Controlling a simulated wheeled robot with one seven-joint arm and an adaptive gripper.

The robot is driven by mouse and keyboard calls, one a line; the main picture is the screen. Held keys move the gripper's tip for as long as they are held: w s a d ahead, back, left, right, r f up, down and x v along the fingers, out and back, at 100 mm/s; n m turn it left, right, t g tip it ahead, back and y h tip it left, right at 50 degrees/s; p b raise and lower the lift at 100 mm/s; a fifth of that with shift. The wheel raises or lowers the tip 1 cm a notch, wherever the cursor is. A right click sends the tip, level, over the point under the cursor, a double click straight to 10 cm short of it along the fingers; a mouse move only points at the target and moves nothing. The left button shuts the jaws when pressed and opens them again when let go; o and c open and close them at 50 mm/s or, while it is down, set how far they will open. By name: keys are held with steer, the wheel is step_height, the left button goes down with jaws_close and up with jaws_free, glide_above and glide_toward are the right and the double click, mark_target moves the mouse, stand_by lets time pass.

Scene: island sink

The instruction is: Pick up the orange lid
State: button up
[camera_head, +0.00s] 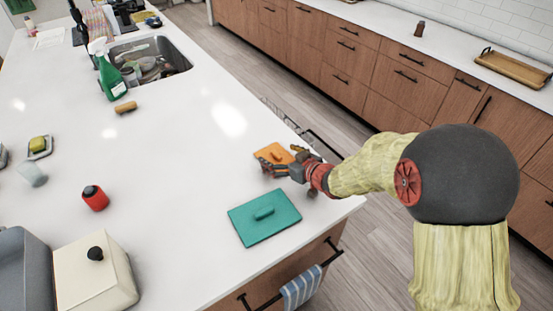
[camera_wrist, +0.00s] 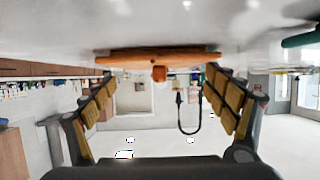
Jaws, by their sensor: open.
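The orange lid (camera_head: 274,150) lies flat on the white island counter near its right edge, partly hidden by my gripper in the head view. In the wrist view, which appears upside down, the orange lid (camera_wrist: 150,57) is seen edge-on, with its small knob pointing away from the counter. My gripper (camera_head: 279,161) is low over the counter at the lid. Its two padded fingers (camera_wrist: 158,82) are spread wide with the lid's knob in line between them. Nothing is held. I cannot tell whether a finger touches the lid.
The sink (camera_head: 151,62) and green spray bottle (camera_head: 109,76) are farther back. Mid-counter is clear.

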steer(key=c, duration=1.4)
steer(key=shift+r, duration=0.1)
steer(key=shift+c, duration=0.2)
